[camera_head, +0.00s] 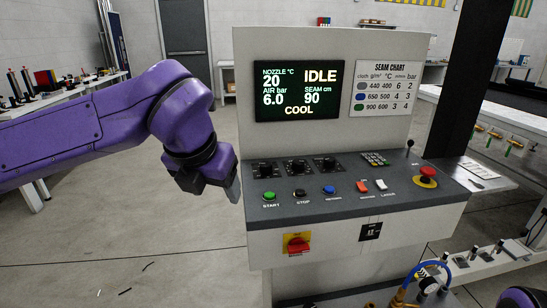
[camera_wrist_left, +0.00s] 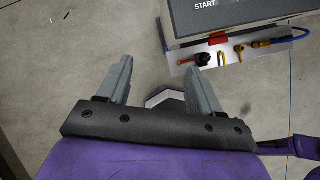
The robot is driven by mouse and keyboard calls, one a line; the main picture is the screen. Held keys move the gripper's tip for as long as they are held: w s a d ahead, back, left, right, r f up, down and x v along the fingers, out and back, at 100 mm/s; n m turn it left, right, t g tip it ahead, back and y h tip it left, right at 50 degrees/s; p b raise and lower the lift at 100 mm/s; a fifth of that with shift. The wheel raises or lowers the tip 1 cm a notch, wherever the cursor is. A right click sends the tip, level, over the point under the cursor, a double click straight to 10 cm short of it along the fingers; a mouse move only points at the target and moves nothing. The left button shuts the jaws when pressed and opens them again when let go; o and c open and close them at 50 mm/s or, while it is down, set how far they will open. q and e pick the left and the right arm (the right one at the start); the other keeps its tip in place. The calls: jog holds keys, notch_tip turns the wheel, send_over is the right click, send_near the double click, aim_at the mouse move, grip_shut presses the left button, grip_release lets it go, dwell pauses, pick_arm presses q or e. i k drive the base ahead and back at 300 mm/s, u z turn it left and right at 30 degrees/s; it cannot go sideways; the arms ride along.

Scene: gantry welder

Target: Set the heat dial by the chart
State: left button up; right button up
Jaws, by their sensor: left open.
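Three black dials sit in a row on the console panel: a left one (camera_head: 265,168), a middle one (camera_head: 297,166) and a right one (camera_head: 328,164). Their labels and pointer settings are too small to read. The seam chart (camera_head: 389,88) on the upright panel has grey, blue and green rows with columns including °C. The screen (camera_head: 299,90) reads nozzle 20, air 6.0, seam 90, IDLE and COOL. My left gripper (camera_head: 233,190) is just left of the console, apart from the dials. The left wrist view shows its jaws (camera_wrist_left: 160,70) open and empty above the floor.
The panel also carries a green start button (camera_head: 268,196), a blue button (camera_head: 329,190), rocker switches, a keypad (camera_head: 375,158) and a red emergency stop (camera_head: 426,177). A red rotary switch (camera_head: 298,243) is on the console front. Open floor lies to the left.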

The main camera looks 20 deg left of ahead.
aim_at(265, 166)
jog(key=i, duration=0.9)
jog(key=u, duration=0.05)
